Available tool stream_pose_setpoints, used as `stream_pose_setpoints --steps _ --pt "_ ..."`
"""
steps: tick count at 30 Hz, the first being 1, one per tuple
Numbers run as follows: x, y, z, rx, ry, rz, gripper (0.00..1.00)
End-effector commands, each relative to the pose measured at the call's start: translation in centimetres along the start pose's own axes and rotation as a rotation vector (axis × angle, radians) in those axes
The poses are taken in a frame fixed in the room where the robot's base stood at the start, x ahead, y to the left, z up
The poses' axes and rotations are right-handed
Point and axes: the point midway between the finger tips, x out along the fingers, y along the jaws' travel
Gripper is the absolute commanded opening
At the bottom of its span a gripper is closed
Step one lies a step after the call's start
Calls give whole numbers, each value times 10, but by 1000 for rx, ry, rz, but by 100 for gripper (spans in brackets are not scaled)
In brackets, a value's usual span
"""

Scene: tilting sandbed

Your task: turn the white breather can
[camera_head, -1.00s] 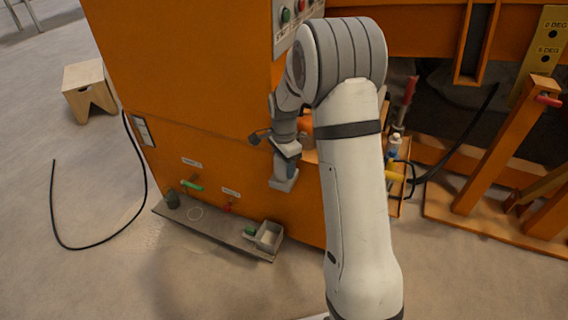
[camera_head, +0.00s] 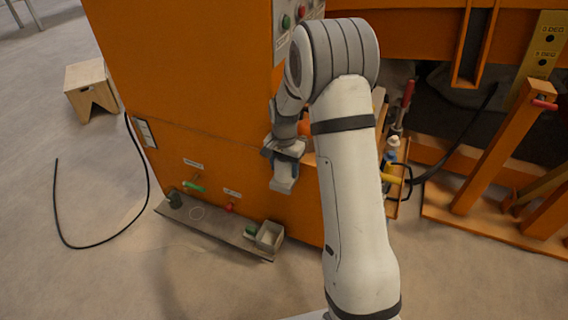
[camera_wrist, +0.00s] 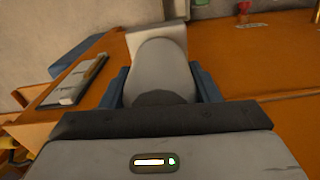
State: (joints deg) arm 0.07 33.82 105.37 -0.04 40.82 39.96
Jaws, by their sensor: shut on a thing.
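The breather can (camera_wrist: 161,62), a pale grey-white rounded cylinder, fills the middle of the wrist view. My gripper (camera_wrist: 161,88) is shut on it, with one blue finger on each side. A pale block (camera_wrist: 158,36) shows just behind the can's far end. In the head view my gripper (camera_head: 284,172) is at the orange cabinet's front face, left of my forearm. The can is hard to tell from the gripper there, and its base is hidden.
The orange cabinet (camera_head: 190,70) stands close behind my gripper. A rack of tools (camera_head: 392,160) stands right of my arm.

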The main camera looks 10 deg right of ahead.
Motion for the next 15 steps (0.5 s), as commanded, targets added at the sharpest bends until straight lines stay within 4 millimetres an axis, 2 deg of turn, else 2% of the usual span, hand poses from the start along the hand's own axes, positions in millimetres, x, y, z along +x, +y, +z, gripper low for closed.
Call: stream_pose_setpoints --steps 15 --pt "-2 -1 1 -488 -1 -1 33"
